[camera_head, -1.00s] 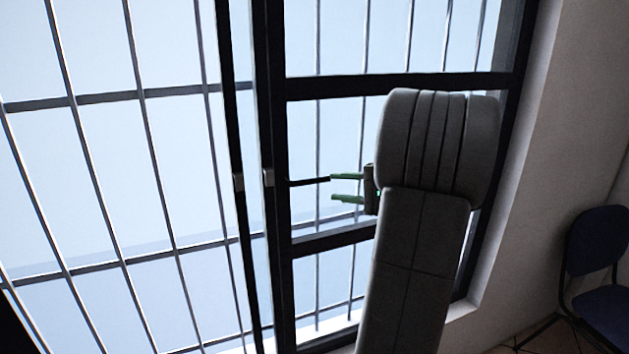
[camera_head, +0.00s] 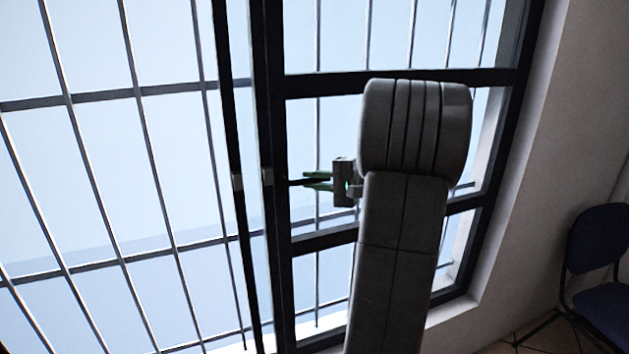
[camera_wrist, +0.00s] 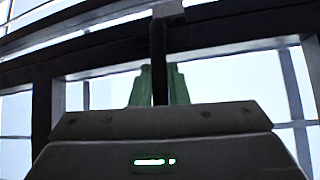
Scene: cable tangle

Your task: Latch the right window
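The right window (camera_head: 400,82) has a black frame with glass and bars behind it. Its latch handle is a thin dark lever (camera_head: 296,182) that sticks out to the right from a small grey mount (camera_head: 267,177) on the frame's left upright. My gripper (camera_head: 317,181) has green fingers, one above and one below the lever. In the wrist view the dark handle (camera_wrist: 159,62) stands between the two green fingers, which lie close against both its sides. The gripper appears shut on the handle. The handle's end is hidden by the gripper body.
The left window's upright (camera_head: 230,130) stands just left, with its own grey mount (camera_head: 237,181). A pale wall (camera_head: 555,150) is on the right. A dark blue chair (camera_head: 598,240) stands at the lower right, clear of my arm.

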